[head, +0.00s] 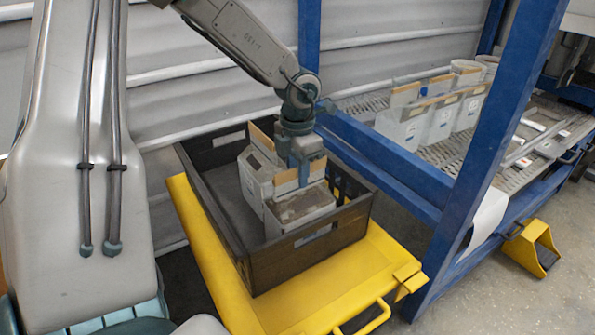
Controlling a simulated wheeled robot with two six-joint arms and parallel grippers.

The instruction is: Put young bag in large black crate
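The large black crate (236,255) sits on a yellow platform. Inside it are two white bags with upright brown top flaps. The front bag (290,222) stands upright near the crate's front right wall, with dark grey material showing at its top. The rear bag (254,180) stands right behind it. My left gripper (304,172) reaches down from above, with its fingers at the front bag's brown flap. Whether the fingers are closed on the flap or just around it is not clear. My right gripper is out of view.
The yellow platform (335,288) has a handle at its front. A blue-framed rack (478,160) on the right holds several similar white bags (437,120) on a mesh shelf. The crate's left part is free. A yellow step (533,247) stands on the floor at far right.

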